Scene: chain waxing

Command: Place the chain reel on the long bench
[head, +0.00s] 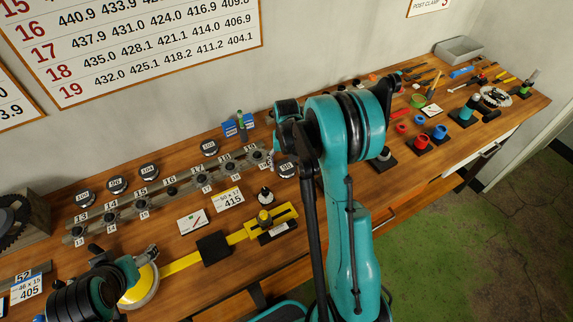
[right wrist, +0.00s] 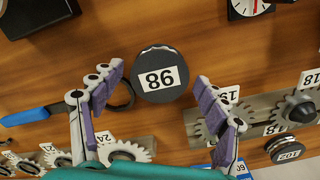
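Several dark round chain reels with white number labels stand on the wooden bench (head: 60,235). The reel marked 98 (right wrist: 160,75) lies between and just beyond the spread fingers of my right gripper (right wrist: 158,88) in the right wrist view. It also shows in the head view (head: 287,168), beside my right arm. The right gripper is open and empty; whether it touches the reel I cannot tell. My left gripper (head: 142,263) is at the lower left, by a yellow-rimmed round disc (head: 141,287); its finger opening is unclear.
A rail of numbered sprockets (head: 171,192) runs along the bench. A yellow measuring strip (head: 185,262) with a black block lies in front. A grey tray (head: 459,49) stands far right.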

